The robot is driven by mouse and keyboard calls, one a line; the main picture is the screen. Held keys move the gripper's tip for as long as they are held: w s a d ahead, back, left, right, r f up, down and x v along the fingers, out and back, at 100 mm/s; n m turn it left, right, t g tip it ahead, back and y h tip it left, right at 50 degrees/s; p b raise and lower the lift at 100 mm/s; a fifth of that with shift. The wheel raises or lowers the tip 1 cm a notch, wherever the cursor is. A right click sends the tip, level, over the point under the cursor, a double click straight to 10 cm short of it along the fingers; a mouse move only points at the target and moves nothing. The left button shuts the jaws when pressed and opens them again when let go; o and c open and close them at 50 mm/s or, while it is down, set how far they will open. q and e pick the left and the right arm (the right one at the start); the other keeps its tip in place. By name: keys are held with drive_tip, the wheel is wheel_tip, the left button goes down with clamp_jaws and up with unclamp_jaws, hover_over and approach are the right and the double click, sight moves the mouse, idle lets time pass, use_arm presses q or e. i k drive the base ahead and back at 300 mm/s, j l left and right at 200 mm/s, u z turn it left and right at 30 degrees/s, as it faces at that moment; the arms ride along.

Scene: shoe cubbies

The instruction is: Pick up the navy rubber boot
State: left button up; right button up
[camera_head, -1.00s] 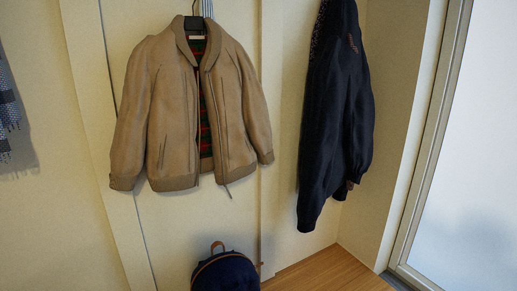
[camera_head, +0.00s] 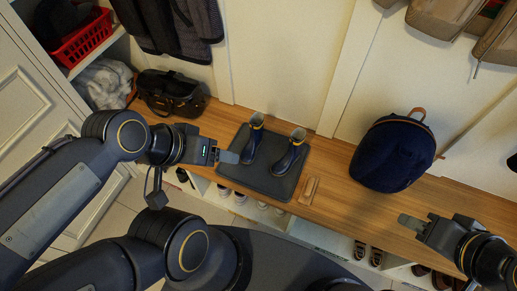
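A pair of navy rubber boots with tan tops stands upright on a dark grey mat on the wooden bench. The left navy boot (camera_head: 251,141) is at the mat's upper left, and the right navy boot (camera_head: 288,156) is beside it. My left gripper (camera_head: 229,156) is just left of the left boot, its fingertips close to it; I cannot tell whether they touch. Its fingers overlap in this view, so its opening is unclear. My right gripper (camera_head: 408,222) is far to the right, over the bench's front edge, apart from the boots. Its opening is unclear too.
The mat (camera_head: 270,187) lies on the bench (camera_head: 335,160). A tan brush-like block (camera_head: 309,190) lies right of it. A navy backpack (camera_head: 393,153) stands further right. A black bag (camera_head: 170,92) sits at the left. Shoes (camera_head: 368,253) fill cubbies below.

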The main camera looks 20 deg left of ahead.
sight(280, 168)
drive_tip(key=u, duration=0.3)
drive_tip(key=i+j+z, duration=0.15)
drive_tip(key=j+z, duration=0.2)
drive_tip(key=j, duration=0.45)
drive_tip(key=j+z, duration=0.4)
drive_tip(key=j, duration=0.45)
drive_tip(key=i, duration=0.05)
